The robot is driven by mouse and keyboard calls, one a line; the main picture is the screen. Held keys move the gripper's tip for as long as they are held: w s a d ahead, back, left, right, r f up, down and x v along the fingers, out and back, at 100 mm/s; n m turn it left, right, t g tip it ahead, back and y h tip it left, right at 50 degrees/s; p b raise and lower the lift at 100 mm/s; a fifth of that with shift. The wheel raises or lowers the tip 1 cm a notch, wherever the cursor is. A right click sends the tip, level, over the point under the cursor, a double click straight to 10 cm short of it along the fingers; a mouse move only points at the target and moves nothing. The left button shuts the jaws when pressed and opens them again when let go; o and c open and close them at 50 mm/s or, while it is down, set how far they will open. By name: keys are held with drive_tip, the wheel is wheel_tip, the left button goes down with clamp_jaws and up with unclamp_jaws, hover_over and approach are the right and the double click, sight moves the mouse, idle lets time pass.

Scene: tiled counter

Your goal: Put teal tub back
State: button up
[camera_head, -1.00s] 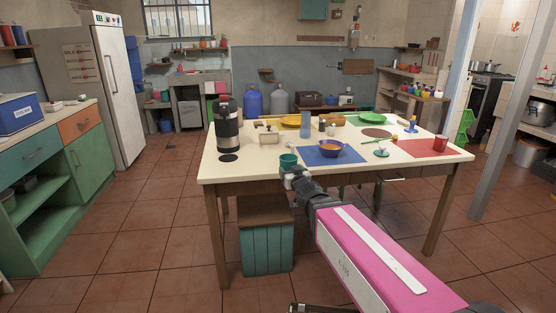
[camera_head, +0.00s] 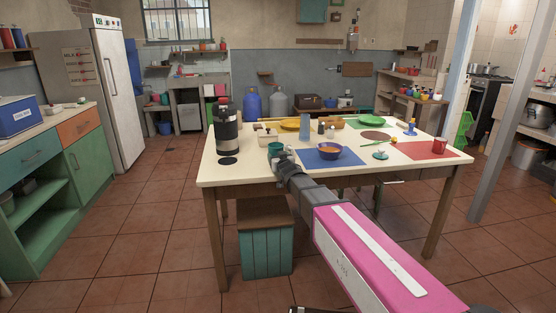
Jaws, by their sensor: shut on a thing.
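The teal tub (camera_head: 273,147) is small and is held by my gripper (camera_head: 275,151) above the left middle of the cream table (camera_head: 225,175). My gripper is shut on it, and the fingers are small and hard to make out. The tub looks upright. It overlaps a pale container (camera_head: 264,133) behind it in the picture; I cannot tell how high it is over the tabletop.
A tall black-and-steel flask (camera_head: 226,126) stands to the left on the table. A purple bowl (camera_head: 328,151) on a blue mat (camera_head: 309,157) and a blue-grey cylinder (camera_head: 304,130) are to the right. Bare tabletop lies between the flask and the tub.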

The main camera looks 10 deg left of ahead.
drive_tip(key=shift+f, duration=0.3)
drive_tip(key=shift+f, duration=0.15)
drive_tip(key=o, duration=1.2)
drive_tip(key=shift+c, duration=0.2)
